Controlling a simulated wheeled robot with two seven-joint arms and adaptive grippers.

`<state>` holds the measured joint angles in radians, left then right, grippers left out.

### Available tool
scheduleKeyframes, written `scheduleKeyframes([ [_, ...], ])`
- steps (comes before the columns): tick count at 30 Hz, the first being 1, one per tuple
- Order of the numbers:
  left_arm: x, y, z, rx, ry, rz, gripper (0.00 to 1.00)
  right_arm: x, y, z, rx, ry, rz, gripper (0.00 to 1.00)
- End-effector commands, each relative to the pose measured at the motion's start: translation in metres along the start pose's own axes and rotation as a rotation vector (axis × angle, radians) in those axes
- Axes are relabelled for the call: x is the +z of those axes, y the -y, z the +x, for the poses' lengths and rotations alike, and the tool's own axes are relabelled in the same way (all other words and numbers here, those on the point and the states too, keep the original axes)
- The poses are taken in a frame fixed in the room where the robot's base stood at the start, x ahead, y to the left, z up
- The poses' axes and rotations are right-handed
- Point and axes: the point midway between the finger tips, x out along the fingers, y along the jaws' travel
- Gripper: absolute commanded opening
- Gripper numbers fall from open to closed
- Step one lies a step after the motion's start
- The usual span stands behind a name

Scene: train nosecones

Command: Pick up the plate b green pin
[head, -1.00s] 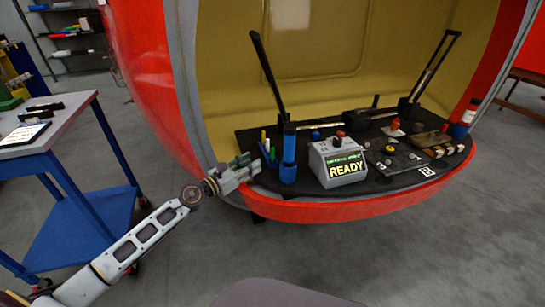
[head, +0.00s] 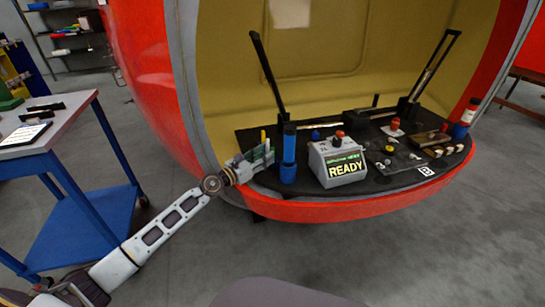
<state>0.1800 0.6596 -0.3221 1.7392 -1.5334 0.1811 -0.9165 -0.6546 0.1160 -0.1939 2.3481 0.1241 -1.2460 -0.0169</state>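My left gripper (head: 257,158) reaches in from the left over the left end of the black shelf. It is right at a small group of upright coloured pins, and it covers most of them. A yellow pin (head: 263,137) shows just above the fingers. Some green shows among the fingers, but I cannot make out a separate green pin or whether the fingers touch it. The finger gap is too small and covered to judge. A small "B" label (head: 426,171) lies at the shelf's front right. My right gripper is not in view.
A blue cylinder (head: 289,150) stands just right of my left gripper. Beside it is a grey box (head: 338,165) reading "READY" with a red knob. Dark plates with small knobs (head: 389,149) lie farther right. A blue cart (head: 75,210) stands at left.

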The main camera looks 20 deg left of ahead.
Motion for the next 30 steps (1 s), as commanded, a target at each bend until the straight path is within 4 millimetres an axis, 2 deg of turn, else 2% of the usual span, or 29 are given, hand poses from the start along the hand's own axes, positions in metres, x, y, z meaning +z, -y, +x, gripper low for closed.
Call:
scheduleKeyframes([
  [16, 0.001, 0.000, 0.005, -0.001, 0.001, -0.001, 0.39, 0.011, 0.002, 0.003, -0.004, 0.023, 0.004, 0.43],
  [30, 0.003, -0.002, 0.038, -0.001, 0.001, -0.001, 0.39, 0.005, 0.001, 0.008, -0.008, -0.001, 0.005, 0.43],
])
